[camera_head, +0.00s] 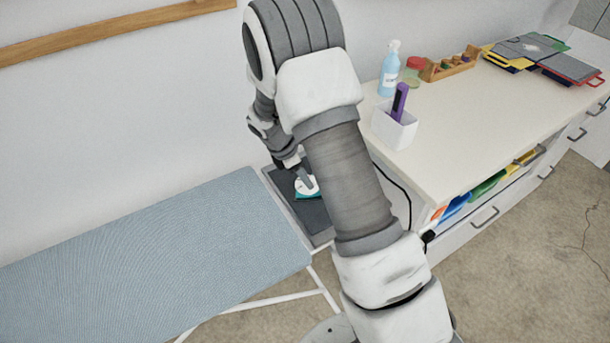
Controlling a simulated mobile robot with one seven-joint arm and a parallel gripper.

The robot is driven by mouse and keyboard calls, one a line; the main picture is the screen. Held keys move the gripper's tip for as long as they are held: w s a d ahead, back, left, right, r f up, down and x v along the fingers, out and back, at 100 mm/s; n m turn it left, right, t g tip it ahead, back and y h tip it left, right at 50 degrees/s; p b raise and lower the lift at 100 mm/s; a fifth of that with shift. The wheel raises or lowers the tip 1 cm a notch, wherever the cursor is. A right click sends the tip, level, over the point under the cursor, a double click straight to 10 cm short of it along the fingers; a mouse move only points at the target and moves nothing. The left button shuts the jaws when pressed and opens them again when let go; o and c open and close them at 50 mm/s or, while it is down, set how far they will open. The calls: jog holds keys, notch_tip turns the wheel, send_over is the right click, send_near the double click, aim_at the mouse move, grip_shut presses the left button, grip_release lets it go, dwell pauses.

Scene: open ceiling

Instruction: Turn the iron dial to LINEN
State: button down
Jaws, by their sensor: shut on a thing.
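The iron (308,194) shows as a small teal and white shape on a dark grey rest at the end of the ironing board. My arm covers much of it. My gripper (300,174) points down at the iron from above, with its fingers shut on the dial at the iron's top. The dial itself is mostly hidden by the fingers, and its markings, LINEN among them, are too small to read.
The blue ironing board (150,260) fills the lower left. A cream counter (470,120) at right holds a spray bottle (389,70), a white holder (393,128) and folders. A dark cord (398,185) hangs beside the iron rest (312,218). A wooden rail runs along the wall.

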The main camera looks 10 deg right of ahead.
jog(key=m, duration=0.2)
jog(key=m+g, duration=0.1)
jog(key=m, duration=0.1)
jog(key=m+g, duration=0.1)
jog(key=m, duration=0.1)
jog(key=shift+w+y, duration=0.3)
jog(key=shift+m+g, duration=0.3)
jog(key=shift+m, duration=0.1)
jog(key=shift+c, duration=2.2)
grip_release()
jog(key=v, duration=1.7)
jog(key=shift+r, duration=0.2)
jog(key=shift+p, duration=0.3)
